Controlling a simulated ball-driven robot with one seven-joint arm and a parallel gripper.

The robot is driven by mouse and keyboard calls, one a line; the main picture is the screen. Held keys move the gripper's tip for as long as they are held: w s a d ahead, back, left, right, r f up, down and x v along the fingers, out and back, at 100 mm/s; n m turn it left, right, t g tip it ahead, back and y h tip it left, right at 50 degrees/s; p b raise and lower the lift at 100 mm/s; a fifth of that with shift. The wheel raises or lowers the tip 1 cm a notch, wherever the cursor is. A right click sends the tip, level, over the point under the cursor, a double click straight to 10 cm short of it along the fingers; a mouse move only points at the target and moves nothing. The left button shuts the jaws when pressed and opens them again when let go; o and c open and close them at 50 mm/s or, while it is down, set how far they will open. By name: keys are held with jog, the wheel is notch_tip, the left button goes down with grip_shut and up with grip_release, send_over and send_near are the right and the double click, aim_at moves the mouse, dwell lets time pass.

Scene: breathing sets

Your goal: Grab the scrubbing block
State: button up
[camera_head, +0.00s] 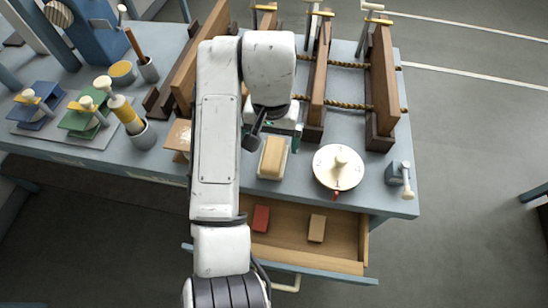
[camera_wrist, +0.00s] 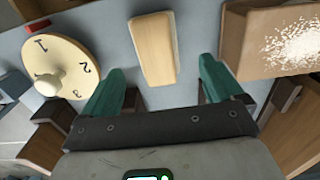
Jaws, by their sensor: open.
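The likely scrubbing block is a tan, rounded oblong block with a pale underside (camera_head: 273,157). It lies on the blue-grey bench top near the front edge. In the wrist view the tan block (camera_wrist: 155,48) sits upper middle, ahead of my gripper and roughly between the lines of its fingers. My gripper (camera_wrist: 161,70) has two teal fingers spread wide, with nothing between them. In the head view my arm hides most of the gripper; a little teal shows just behind the block. The fingers appear apart from the block.
A round numbered dial (camera_head: 338,167) stands right of the block; a box with white grains (camera_wrist: 290,45) is on its other side. Below, an open drawer (camera_head: 335,262) holds a red block (camera_head: 261,218) and a tan block (camera_head: 317,228). Wooden racks with ropes (camera_head: 384,85) stand behind.

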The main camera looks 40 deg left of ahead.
aim_at(273, 153)
jog(key=shift+s+d+f+p, duration=0.1)
jog(key=shift+f+p, duration=0.1)
jog(key=shift+f, duration=0.65)
jog(key=shift+w+d+f+p, duration=0.1)
jog(key=shift+f+p, duration=0.15)
jog(key=shift+f, duration=0.65)
jog(key=shift+s+d+f+p, duration=0.1)
jog(key=shift+f+p, duration=0.1)
jog(key=shift+f, duration=0.65)
jog(key=c, duration=1.2)
jog(key=shift+r, duration=0.15)
